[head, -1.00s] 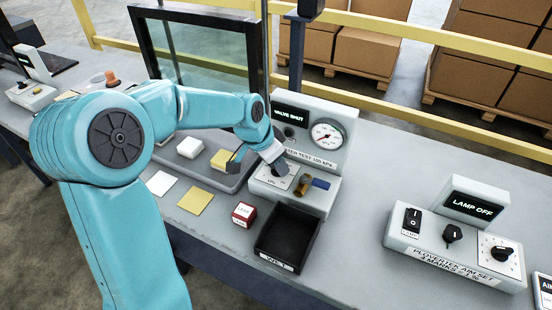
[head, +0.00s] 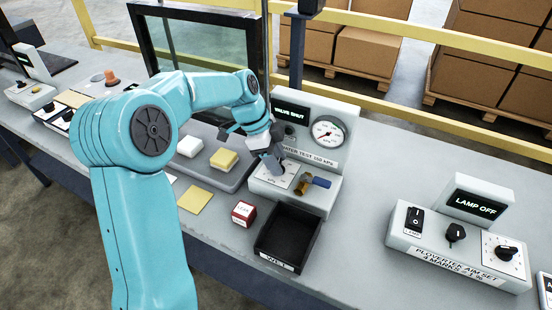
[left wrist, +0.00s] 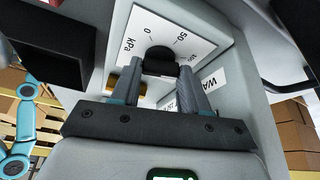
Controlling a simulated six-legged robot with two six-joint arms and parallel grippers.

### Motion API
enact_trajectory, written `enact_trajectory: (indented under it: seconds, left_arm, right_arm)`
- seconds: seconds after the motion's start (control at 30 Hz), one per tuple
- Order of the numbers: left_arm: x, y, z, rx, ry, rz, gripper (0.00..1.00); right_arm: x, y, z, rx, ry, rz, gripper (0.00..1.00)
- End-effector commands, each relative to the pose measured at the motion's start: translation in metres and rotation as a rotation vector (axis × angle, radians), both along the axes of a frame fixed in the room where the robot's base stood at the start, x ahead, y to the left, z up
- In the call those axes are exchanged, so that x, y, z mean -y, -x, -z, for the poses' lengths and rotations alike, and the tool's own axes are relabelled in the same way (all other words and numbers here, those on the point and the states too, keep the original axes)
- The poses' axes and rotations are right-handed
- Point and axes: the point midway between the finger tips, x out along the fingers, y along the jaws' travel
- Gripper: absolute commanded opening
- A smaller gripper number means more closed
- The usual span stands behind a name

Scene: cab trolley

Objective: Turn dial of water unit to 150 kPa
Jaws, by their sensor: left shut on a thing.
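The water unit (head: 325,190) is a light grey box with an upright back panel. Its display (head: 291,113) reads VALVE SHUT, and a round gauge (head: 328,132) sits beside it. The black dial (left wrist: 160,55) is in the left wrist view, on a white kPa scale plate with 0 and 50 readable. My left gripper (left wrist: 162,72) is shut on the dial, one finger on each side. In the head view my left gripper (head: 272,165) hides most of the dial. A brass valve with a blue handle (head: 315,181) is right of the gripper. My right gripper is not in view.
A black open tray (head: 262,238) stands in front of the unit, with a red-and-white block (head: 243,212) to its left. A lamp box (head: 455,246) is at right, with clear bench between.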

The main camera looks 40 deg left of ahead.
Motion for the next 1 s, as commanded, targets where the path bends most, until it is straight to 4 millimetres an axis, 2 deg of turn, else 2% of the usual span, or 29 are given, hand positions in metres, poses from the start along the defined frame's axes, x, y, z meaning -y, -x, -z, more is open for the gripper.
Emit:
enact_trajectory:
  seconds: [0.3,0.7,0.73,0.8,1.0]
  left_arm:
    - [-0.0016,-0.0011,-0.0015,0.003,-0.005,0.070,0.14]
    - [-0.0017,-0.0011,-0.0014,0.004,-0.005,0.077,0.14]
    - [-0.0017,-0.0011,-0.0014,0.004,-0.005,0.077,0.48]
    - [-0.0015,-0.0009,-0.0012,0.003,-0.005,0.076,0.70]
    - [-0.0009,-0.0007,-0.0006,0.001,-0.003,0.077,0.70]
  right_arm:
    - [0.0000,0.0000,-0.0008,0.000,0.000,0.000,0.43]
    - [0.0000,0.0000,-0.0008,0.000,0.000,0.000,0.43]
    - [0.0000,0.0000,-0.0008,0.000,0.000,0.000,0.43]
    - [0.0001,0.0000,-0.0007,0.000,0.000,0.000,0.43]
    - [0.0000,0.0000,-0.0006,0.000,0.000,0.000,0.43]
